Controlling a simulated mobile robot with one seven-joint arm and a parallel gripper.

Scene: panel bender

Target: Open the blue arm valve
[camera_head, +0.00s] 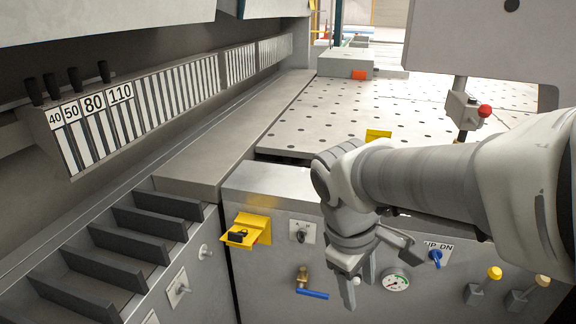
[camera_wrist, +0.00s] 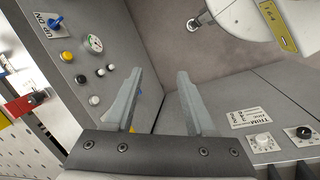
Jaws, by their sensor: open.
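The blue arm valve (camera_head: 312,293) is on the grey front panel in the head view, a brass body with a blue lever that lies nearly level and points right. My gripper (camera_head: 360,284) is just right of the lever in that view, fingers pointing down; I cannot tell the depth gap between them. In the wrist view my gripper (camera_wrist: 160,76) is open, with nothing between its fingers.
A pressure gauge (camera_head: 395,281) and a blue UP/DN knob (camera_head: 436,258) sit right of my gripper. A yellow bracket (camera_head: 246,231) juts out at left of the valve. Yellow-topped levers (camera_head: 494,273) stand farther right. The perforated table (camera_head: 340,118) lies above the panel.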

